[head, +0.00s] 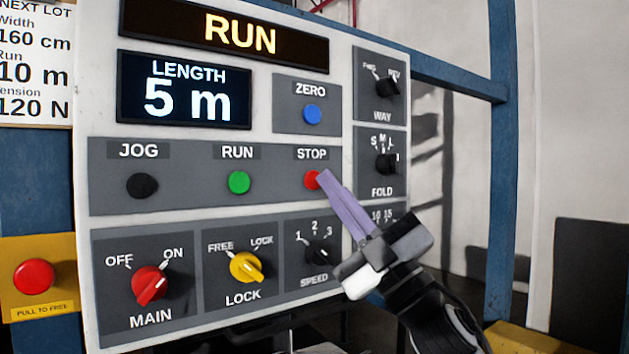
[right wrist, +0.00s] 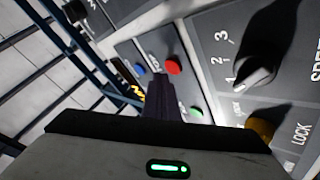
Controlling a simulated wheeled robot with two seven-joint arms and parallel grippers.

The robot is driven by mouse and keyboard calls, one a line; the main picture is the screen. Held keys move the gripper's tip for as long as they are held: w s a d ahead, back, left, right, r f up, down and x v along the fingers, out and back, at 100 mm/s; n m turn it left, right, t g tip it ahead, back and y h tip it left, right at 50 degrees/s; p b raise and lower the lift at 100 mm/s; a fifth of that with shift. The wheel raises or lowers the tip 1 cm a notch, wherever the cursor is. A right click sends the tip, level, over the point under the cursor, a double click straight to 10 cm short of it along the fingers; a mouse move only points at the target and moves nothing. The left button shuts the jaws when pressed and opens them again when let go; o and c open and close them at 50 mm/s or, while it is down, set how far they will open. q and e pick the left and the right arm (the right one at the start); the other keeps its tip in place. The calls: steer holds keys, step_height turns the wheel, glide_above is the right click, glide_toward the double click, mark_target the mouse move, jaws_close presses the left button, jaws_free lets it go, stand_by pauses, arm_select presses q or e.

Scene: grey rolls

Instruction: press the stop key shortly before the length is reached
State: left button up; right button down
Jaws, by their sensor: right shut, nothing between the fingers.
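The red STOP key (head: 312,181) is on the grey key strip of the control panel, right of the green RUN key (head: 238,182). The length display (head: 185,92) reads 5 m, and the display above it (head: 225,32) reads RUN. My right gripper (head: 323,178) is shut and empty, its purple fingers pointing up-left with the tips at the right edge of the STOP key. In the right wrist view the fingers (right wrist: 160,84) reach close to the red STOP key (right wrist: 173,66). I cannot tell whether they touch it. My left gripper is not in view.
A sign (head: 35,65) at the left gives run 10 m. The blue ZERO key (head: 312,114) is above STOP; the black JOG key (head: 142,186) is at left. MAIN (head: 150,285), LOCK (head: 246,267) and SPEED (head: 320,251) knobs are below. A red emergency button (head: 34,276) is far left.

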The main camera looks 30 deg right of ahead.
stand_by(0.9)
steer(key=shift+w, duration=0.1)
steer(key=shift+w, duration=0.35)
steer(key=shift+w, duration=0.4)
stand_by(0.6)
stand_by(0.3)
steer(key=shift+s, duration=0.8)
